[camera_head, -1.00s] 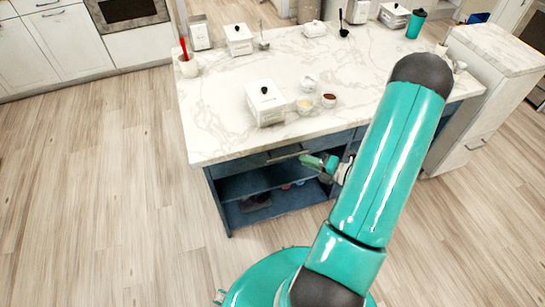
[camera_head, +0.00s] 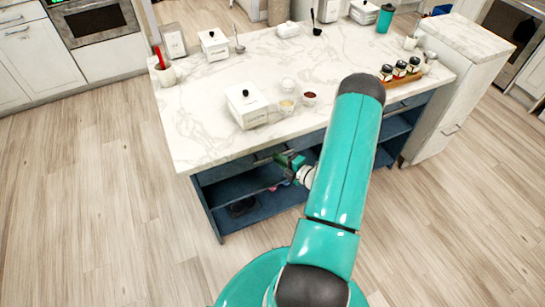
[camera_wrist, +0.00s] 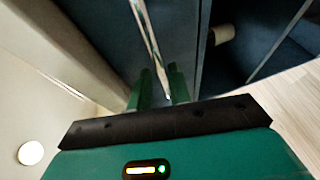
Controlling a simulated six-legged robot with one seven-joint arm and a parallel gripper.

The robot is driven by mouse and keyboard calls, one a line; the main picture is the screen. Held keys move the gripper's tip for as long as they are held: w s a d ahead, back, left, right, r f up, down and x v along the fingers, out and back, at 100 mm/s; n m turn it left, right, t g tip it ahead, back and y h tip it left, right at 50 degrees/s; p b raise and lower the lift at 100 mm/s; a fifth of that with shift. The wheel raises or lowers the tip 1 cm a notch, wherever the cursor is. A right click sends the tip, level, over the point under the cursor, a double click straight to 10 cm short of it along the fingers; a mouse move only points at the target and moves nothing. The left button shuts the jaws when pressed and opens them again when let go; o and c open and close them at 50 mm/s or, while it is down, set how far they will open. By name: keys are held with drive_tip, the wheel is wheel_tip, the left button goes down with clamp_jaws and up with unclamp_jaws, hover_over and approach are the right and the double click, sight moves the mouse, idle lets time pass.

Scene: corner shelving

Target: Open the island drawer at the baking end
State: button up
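The island drawer (camera_head: 232,170) is a dark blue front under the left part of the white marble top, above an open shelf. It looks shut. Its metal bar handle (camera_head: 266,158) shows just left of my gripper (camera_head: 289,161), which is at the handle's right part. In the wrist view the handle (camera_wrist: 151,40) runs down between the two green fingers of my gripper (camera_wrist: 160,84). The fingers stand apart, with a gap visible, and the bar lies closer to the right finger. Firm contact cannot be made out. My arm hides part of the island front.
The marble island top (camera_head: 205,110) carries a white canister (camera_head: 247,106), small bowls (camera_head: 287,106), and spice jars (camera_head: 400,69) at the right. Open lower shelves (camera_head: 265,208) lie under the drawer. A white cabinet (camera_head: 455,95) stands right. The wood floor (camera_head: 100,200) at left is clear.

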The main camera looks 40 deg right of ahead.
drive_tip(key=shift+w+a+f, duration=0.1)
drive_tip(key=shift+w+f, duration=0.05)
drive_tip(key=shift+w, duration=0.7)
drive_tip(key=shift+w+a+f, duration=0.1)
drive_tip(key=shift+w+f, duration=0.05)
drive_tip(key=shift+w, duration=0.65)
clamp_jaws()
drive_tip(key=s+a, duration=0.3)
drive_tip(key=s, duration=0.9)
drive_tip(key=s+a, duration=0.4)
drive_tip(key=s, duration=0.7)
drive_tip(key=shift+s, duration=0.35)
unclamp_jaws()
